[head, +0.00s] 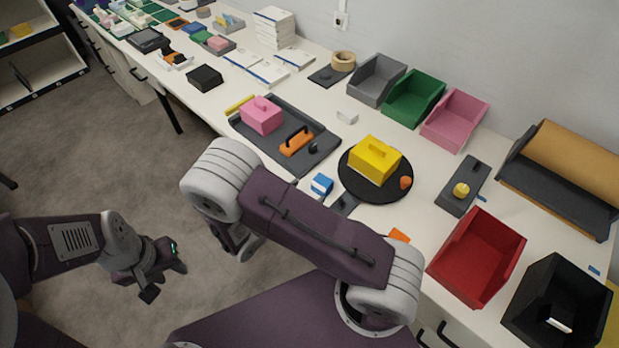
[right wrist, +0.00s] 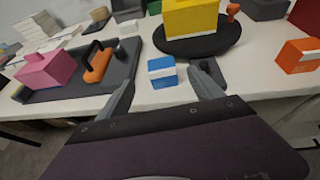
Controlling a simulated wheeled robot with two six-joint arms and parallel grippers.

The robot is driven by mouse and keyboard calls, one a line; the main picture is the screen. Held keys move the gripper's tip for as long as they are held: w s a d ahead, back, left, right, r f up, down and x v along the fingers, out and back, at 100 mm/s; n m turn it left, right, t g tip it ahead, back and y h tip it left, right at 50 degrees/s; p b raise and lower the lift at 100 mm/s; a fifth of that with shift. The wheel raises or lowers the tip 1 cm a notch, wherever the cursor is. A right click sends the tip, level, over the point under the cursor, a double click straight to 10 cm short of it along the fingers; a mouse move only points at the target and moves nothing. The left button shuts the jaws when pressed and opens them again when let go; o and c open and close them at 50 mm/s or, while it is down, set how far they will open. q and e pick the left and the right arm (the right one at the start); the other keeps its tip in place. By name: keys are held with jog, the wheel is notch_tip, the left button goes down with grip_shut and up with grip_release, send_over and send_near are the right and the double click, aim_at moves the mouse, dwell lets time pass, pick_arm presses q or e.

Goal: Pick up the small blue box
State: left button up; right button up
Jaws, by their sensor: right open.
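The small blue box (head: 321,185) has a white band and sits on the white table near its front edge, between the dark tray and the round black board. In the right wrist view the small blue box (right wrist: 162,72) stands ahead of my right gripper (right wrist: 160,88), roughly between its two spread fingers. The right gripper is open and empty. In the head view my right arm hides most of it. My left gripper (head: 160,272) hangs over the floor at the left, away from the table; its fingers are too small to judge.
A dark tray (head: 325,146) with a pink box (head: 262,115) and an orange-handled tool (head: 297,141) lies left of the blue box. A yellow box (head: 374,160) sits on the round black board (head: 362,193) to its right. An orange box (right wrist: 298,56) stands further right.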

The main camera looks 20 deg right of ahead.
aim_at(320, 184)
jog(key=x, duration=0.4)
jog(key=shift+w, duration=0.1)
jog(key=shift+d+f, duration=0.15)
jog(key=shift+d, duration=0.15)
jog(key=x, duration=0.4)
jog(key=shift+w+d+f, duration=0.1)
jog(key=shift+d+f, duration=0.15)
jog(key=shift+d, duration=0.05)
jog(key=shift+r, duration=0.1)
jog(key=c, duration=1.4)
